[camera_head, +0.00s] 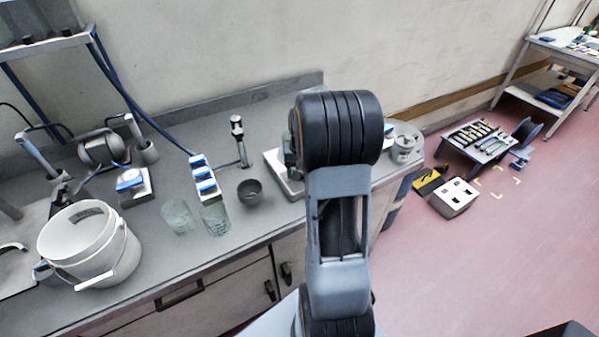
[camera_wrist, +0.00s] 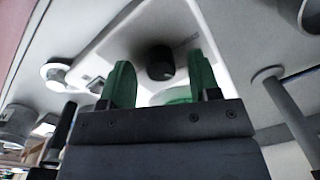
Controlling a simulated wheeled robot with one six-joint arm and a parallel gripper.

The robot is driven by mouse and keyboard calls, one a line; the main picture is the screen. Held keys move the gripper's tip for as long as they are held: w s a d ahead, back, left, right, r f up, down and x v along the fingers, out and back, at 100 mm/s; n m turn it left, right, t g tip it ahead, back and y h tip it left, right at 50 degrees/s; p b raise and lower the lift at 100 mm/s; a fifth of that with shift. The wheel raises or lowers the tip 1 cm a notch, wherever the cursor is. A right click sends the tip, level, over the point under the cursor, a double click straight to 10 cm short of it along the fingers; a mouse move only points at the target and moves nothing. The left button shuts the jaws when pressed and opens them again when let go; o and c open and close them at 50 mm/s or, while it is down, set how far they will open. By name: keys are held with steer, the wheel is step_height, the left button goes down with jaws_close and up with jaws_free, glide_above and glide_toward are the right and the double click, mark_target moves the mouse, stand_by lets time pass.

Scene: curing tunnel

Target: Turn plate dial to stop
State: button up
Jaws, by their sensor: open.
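The plate dial (camera_wrist: 160,62) is a dark round knob on the front of a pale hot-plate-like unit. In the wrist view it lies between the two green fingertips of my gripper (camera_wrist: 162,75), with a gap on each side. The fingers are open and hold nothing. I cannot tell how far beyond the tips the knob is. In the head view the pale unit (camera_head: 286,180) stands on the bench, partly hidden behind my arm. My gripper and the dial are hidden there.
On the grey bench, a dark bowl (camera_head: 250,193), a stand with a rod (camera_head: 239,146) and glass beakers (camera_head: 216,219) are left of the unit. A white bucket (camera_head: 88,245) stands further left. Pink floor at right is largely open.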

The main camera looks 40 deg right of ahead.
steer(key=shift+f, duration=0.3)
steer(key=c, duration=0.9)
steer(key=shift+n, duration=0.3)
steer(key=n, duration=0.5)
steer(key=shift+n, duration=0.4)
steer(key=n, duration=0.5)
steer(key=shift+g+b, duration=0.3)
steer(key=shift+b, duration=0.05)
steer(key=shift+n, duration=0.4)
